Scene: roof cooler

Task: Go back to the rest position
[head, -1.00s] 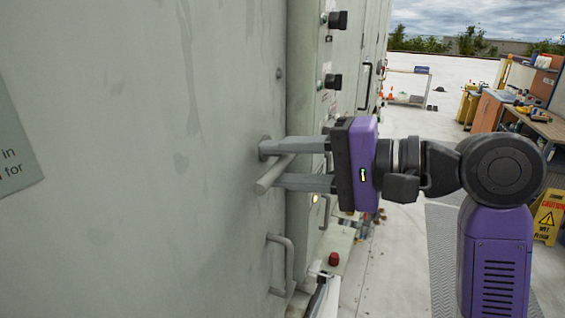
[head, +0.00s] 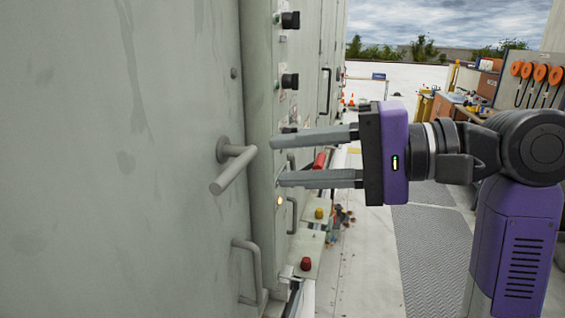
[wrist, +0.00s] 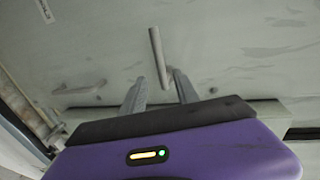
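My gripper (head: 275,161) is in the middle of the head view, its two grey fingers pointing left and spread apart with nothing between them. The lever handle (head: 236,165) on the grey-green cabinet door (head: 120,160) stands just left of the fingertips, with a gap between. The handle tilts down and to the left. In the wrist view, the handle (wrist: 159,57) shows beyond the open fingers (wrist: 155,85). My purple arm extends to the right in the head view.
A fixed pull handle (head: 250,270) is lower on the cabinet. Black knobs (head: 290,82) stick out from the panel behind my gripper. A red knob (head: 306,264) sits low near it. A workbench with tools (head: 460,97) stands back right. The floor (head: 370,260) below my gripper is mostly clear.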

